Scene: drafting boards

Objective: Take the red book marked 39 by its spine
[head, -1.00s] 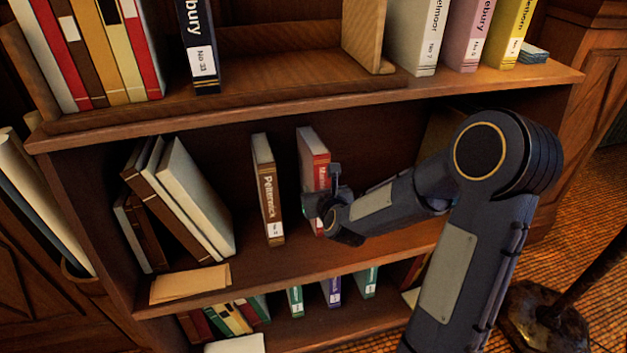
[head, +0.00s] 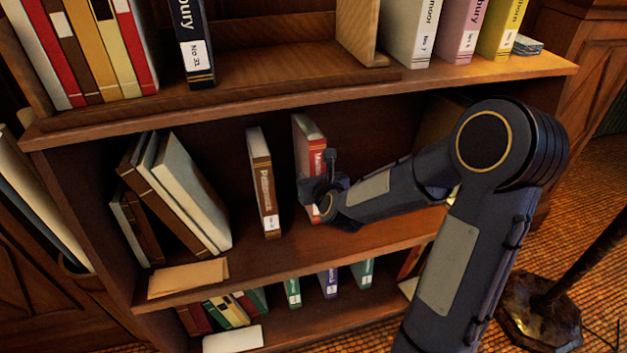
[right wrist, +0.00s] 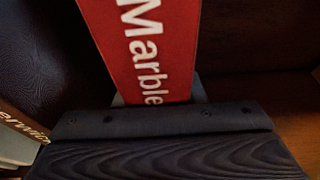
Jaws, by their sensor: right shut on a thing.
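The red book (head: 309,135) with a pale cover side stands upright on the middle shelf. Its spine, lettered "Marble…", fills the top of the right wrist view (right wrist: 150,45). Its number label is hidden by the gripper. My right gripper (head: 318,185) is shut on the lower part of this spine, and its dark front edge crosses below the letters in the right wrist view (right wrist: 160,121). My left gripper is not in view.
A brown book (head: 262,185) stands just left of the red one. Several pale and brown books (head: 190,190) lean further left, behind a tan envelope (head: 187,278). The upper shelf board (head: 300,97) runs close above. The shelf between the leaning books and the brown book is bare.

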